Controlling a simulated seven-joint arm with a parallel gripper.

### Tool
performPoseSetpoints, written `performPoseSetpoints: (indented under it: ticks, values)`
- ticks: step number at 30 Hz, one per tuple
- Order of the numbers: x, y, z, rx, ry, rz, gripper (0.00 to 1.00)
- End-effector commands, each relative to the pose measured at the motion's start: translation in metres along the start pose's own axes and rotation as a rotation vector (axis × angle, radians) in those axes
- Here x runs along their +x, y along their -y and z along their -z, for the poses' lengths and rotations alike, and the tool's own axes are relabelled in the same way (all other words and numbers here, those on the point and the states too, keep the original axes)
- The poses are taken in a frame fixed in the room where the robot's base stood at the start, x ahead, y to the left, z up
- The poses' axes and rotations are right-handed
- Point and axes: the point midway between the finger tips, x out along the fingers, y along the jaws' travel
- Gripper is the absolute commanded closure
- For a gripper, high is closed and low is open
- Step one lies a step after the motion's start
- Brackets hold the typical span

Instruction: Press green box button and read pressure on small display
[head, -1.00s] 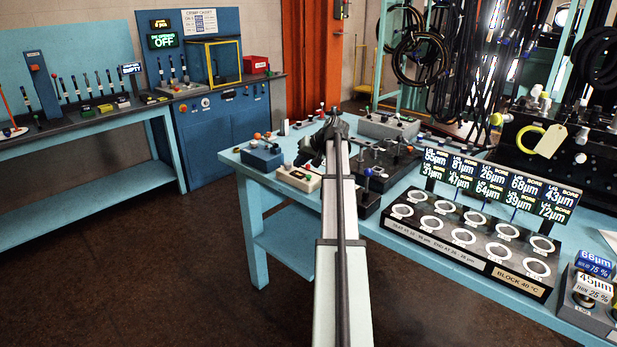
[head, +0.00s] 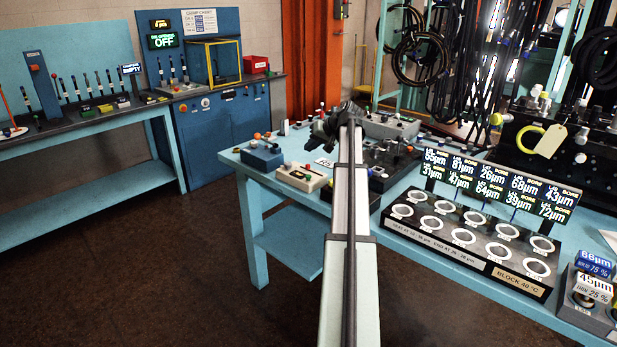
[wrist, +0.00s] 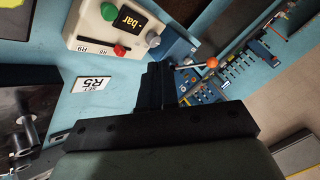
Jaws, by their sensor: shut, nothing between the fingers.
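A cream box (head: 301,178) sits at the near left corner of the right-hand bench in the head view. In the wrist view the box (wrist: 85,32) is at the top, with a green button (wrist: 108,11), a red knob (wrist: 119,50) and a grey knob (wrist: 153,40). Its small dark display (wrist: 130,21) reads upside down "-bar" in yellow, with no number I can make out. My gripper (wrist: 154,68) is shut and empty beside the box, apart from the button. In the head view my gripper (head: 320,130) is above the bench behind the box.
A white R5 card (wrist: 93,84) lies beside the box. A blue box (head: 262,158) with an orange-topped lever stands left of it. A dark fixture (head: 385,165) stands to the right, with a block of rings (head: 470,238) nearer the front.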

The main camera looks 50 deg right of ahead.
Motion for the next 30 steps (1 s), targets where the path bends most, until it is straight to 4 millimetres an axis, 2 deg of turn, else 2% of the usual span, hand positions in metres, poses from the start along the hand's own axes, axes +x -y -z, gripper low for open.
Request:
performPoseSetpoints:
  ticks: [18, 30]
  values:
    - [0.047, -0.034, -0.035, 0.0, 0.001, 0.0, 1.0]
    - [0.055, -0.04, -0.04, 0.0, 0.0, 0.0, 1.0]
